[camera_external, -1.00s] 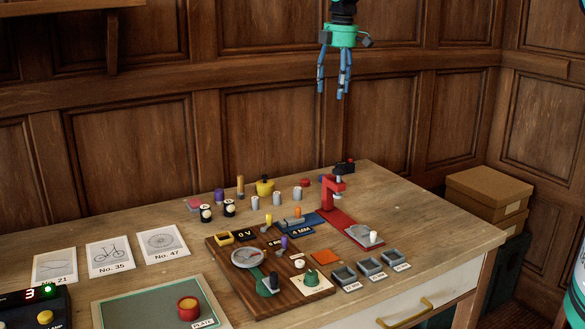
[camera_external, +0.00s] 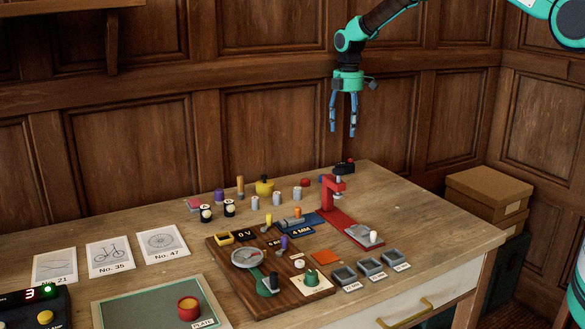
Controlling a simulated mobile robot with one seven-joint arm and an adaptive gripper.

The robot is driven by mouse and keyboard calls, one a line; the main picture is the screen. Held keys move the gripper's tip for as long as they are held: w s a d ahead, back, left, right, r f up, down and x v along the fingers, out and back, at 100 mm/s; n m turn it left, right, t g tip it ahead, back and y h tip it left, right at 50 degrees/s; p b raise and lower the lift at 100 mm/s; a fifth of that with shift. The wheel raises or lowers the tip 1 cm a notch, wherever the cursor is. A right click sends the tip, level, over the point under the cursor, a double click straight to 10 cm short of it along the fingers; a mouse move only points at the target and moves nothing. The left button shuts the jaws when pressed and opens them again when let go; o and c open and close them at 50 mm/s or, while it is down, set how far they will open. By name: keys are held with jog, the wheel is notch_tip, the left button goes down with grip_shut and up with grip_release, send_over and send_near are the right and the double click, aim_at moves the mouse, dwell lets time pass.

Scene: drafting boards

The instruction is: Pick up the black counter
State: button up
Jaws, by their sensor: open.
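My gripper (camera_external: 343,133) is open and empty. It hangs with fingers down, above the back of the wooden table (camera_external: 390,190). A small black object with a red top (camera_external: 344,168) stands at the table's back edge, below the gripper in the picture. I cannot tell for sure which of these is the black counter. None of them is touched by the gripper.
A red press-like stand (camera_external: 330,195) stands close to the black object with the red top. Several small cylinders and a yellow pot (camera_external: 264,186) stand to its left. A wooden board with dials (camera_external: 225,270) and grey trays (camera_external: 370,267) lie nearer the front.

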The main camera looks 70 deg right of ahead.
jog(key=shift+f, duration=4.3)
jog(key=shift+d+f, duration=0.1)
jog(key=shift+f, duration=2.5)
jog(key=shift+c, duration=0.3)
jog(key=c, duration=1.3)
jog(key=shift+c, duration=0.2)
jog(key=shift+r, duration=0.15)
